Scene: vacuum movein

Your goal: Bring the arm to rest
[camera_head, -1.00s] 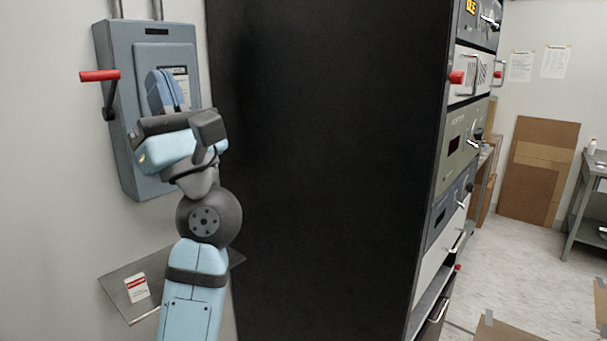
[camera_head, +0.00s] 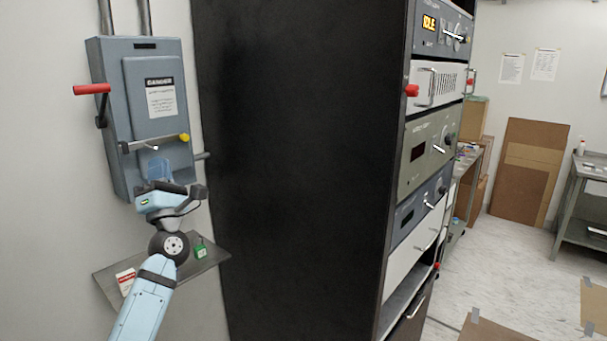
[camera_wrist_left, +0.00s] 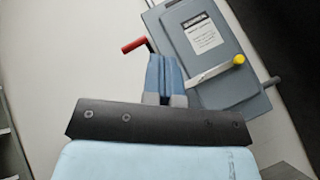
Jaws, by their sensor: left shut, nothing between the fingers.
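My left arm comes up from the bottom left in the head view. Its left gripper (camera_head: 158,168) is shut and empty, in front of the lower part of a grey switch box (camera_head: 110,120) on the wall. The closed blue fingers also show in the left wrist view (camera_wrist_left: 165,75), apart from the box (camera_wrist_left: 250,95) behind them. The box carries a red-handled lever (camera_head: 92,89) on its left side and a metal bar with a yellow knob (camera_head: 184,138) across its front. My right gripper is not in view.
A metal shelf (camera_head: 212,259) below the box holds a red-and-white packet (camera_head: 125,282) and a small green item (camera_head: 201,252). A tall black cabinet (camera_head: 290,170) with instrument panels stands close to the right. Open floor (camera_head: 510,270) lies beyond it, with a cardboard sheet (camera_head: 530,170) against the wall.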

